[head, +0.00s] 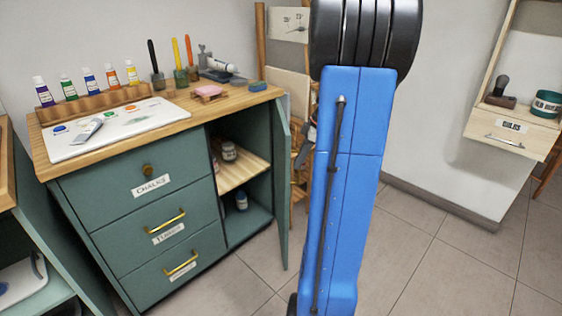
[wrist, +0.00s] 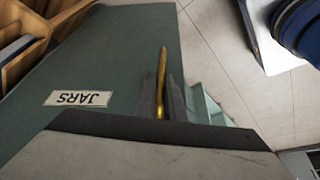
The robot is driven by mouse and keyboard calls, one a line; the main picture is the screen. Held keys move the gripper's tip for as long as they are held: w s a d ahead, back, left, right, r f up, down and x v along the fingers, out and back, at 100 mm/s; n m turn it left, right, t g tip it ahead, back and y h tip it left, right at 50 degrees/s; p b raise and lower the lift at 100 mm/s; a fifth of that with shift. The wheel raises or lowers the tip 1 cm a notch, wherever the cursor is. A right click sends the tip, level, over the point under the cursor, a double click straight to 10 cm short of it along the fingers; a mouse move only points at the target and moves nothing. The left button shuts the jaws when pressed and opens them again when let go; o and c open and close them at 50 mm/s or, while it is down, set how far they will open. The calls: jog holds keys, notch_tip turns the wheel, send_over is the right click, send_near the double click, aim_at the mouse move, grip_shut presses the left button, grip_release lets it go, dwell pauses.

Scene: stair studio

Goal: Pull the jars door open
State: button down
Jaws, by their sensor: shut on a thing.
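The green jars door (head: 283,190) stands swung open at the right side of the cabinet in the head view, seen nearly edge-on. In the wrist view the door's face (wrist: 115,50) shows with its white JARS label (wrist: 78,98) upside down. My gripper (wrist: 161,95) is shut on the brass door handle (wrist: 161,65), with a dark finger on each side of it.
The open compartment shows a wooden shelf (head: 242,172) with jars (head: 229,152) and a bottle (head: 241,201) below. Drawers fill the cabinet's left. Paint tubes and a white board (head: 110,130) lie on top. An easel stands behind the door. Tiled floor (head: 440,265) is clear at right.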

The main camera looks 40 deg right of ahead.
jog(key=s+d+n+g, duration=0.1)
jog(key=s+d+n, duration=0.1)
jog(key=d, duration=0.8)
jog(key=s+d+n+y, duration=0.1)
jog(key=s+d+n, duration=0.1)
jog(key=d, duration=0.8)
jog(key=shift+s+n+g, duration=0.2)
jog(key=shift+n+g, duration=0.2)
jog(key=shift+n, duration=0.4)
jog(key=c, duration=1.8)
grip_release()
jog(key=shift+c, duration=0.2)
jog(key=v, duration=1.7)
jog(key=shift+d, duration=0.25)
jog(key=shift+r, duration=0.15)
